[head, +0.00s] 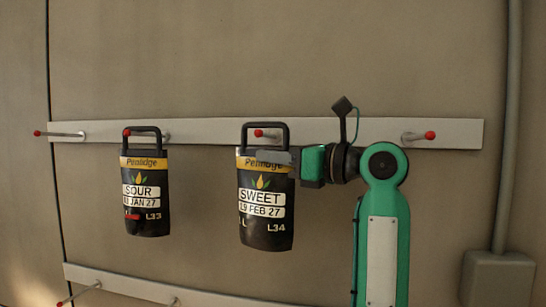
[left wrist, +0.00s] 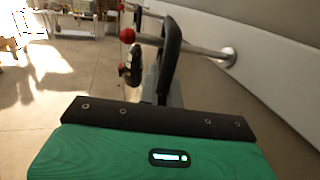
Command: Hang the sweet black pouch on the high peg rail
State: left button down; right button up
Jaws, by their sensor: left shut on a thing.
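The sweet black pouch (head: 265,225) is upright at the upper rail (head: 330,132), its label reading SWEET. Its black handle loop (head: 265,125) encloses a red-tipped peg (head: 258,133). In the left wrist view the handle (left wrist: 171,48) stands between the peg's red tip (left wrist: 127,35) and the wall, so the loop is around the peg. The handle's top bar shows a little above the peg; whether they touch is unclear. My left gripper (head: 292,157) is shut on the pouch's upper right edge, below the handle. My right gripper is not in view.
A black SOUR pouch (head: 146,205) hangs on the upper rail to the left. A free red-tipped peg (head: 420,136) is at right, another (head: 60,134) at far left. A lower rail (head: 150,287) runs below. A pipe (head: 508,130) and wall box (head: 497,280) are at right.

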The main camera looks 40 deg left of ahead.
pick_arm(q)
jog(key=shift+w+f, duration=0.15)
jog(key=shift+f, duration=0.05)
dwell(0.6)
jog(key=c, duration=1.5)
grip_release()
jog(key=shift+f, duration=0.1)
jog(key=shift+w+d+f+b, duration=0.15)
jog(key=shift+d+b, duration=0.35)
jog(key=shift+b, duration=0.2)
jog(key=shift+b+v, duration=2.65)
jog(key=shift+v, duration=3.75)
